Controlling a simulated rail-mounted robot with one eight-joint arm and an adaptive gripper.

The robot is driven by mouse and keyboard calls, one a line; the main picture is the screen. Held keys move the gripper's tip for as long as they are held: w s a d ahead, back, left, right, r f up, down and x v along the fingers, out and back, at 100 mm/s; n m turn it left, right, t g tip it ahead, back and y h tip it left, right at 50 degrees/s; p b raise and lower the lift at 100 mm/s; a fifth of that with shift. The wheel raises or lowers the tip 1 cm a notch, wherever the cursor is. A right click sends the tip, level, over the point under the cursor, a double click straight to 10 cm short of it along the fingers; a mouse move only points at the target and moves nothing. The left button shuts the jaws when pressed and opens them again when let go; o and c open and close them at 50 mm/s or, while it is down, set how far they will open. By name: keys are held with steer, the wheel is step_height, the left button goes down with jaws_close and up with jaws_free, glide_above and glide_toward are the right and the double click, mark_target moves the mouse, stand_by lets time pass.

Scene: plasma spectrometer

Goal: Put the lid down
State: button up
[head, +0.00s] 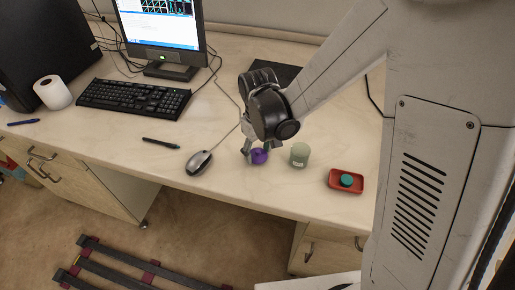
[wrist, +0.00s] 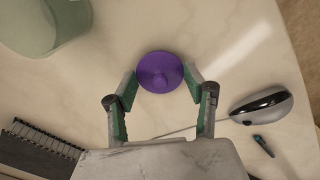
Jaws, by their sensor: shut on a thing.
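The purple lid (head: 260,156) is low over the desk near its front edge, between the mouse and the pale green jar. In the wrist view the lid (wrist: 160,72) shows as a round disc with a raised centre. My gripper (head: 257,150) points down, with its two fingertips closed on opposite sides of the lid. The fingers (wrist: 161,76) also show in the wrist view. I cannot tell whether the lid's underside touches the desk. The pale green jar (head: 299,156) stands upright just right of the lid, and its side shows in the wrist view (wrist: 45,25).
A red dish (head: 332,186) with a teal piece (head: 347,180) lies farther right. The mouse (head: 199,163) and a dark pen (head: 160,143) lie left of the lid. The keyboard (head: 133,97) and monitor (head: 160,25) are behind. The desk's front edge is close; bare desk surrounds the lid.

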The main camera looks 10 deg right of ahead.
mark_target(258, 150)
steer(key=shift+f, duration=0.15)
steer(key=o, duration=0.8)
step_height(258, 150, up, 12)
steer(key=s+d+r+m+t, duration=0.2)
steer(key=s+d+r, duration=0.1)
steer(key=s+d, duration=0.1)
steer(key=s+d+r+m+t, duration=0.2)
steer(key=s+d+r, duration=0.1)
steer(key=s+d, duration=0.2)
steer(key=s+d+r+m+t, duration=0.2)
steer(key=s+d+r+t, duration=0.1)
steer(key=s+d, duration=0.2)
steer(key=shift+d+r, duration=0.3)
steer(key=shift+r, duration=0.1)
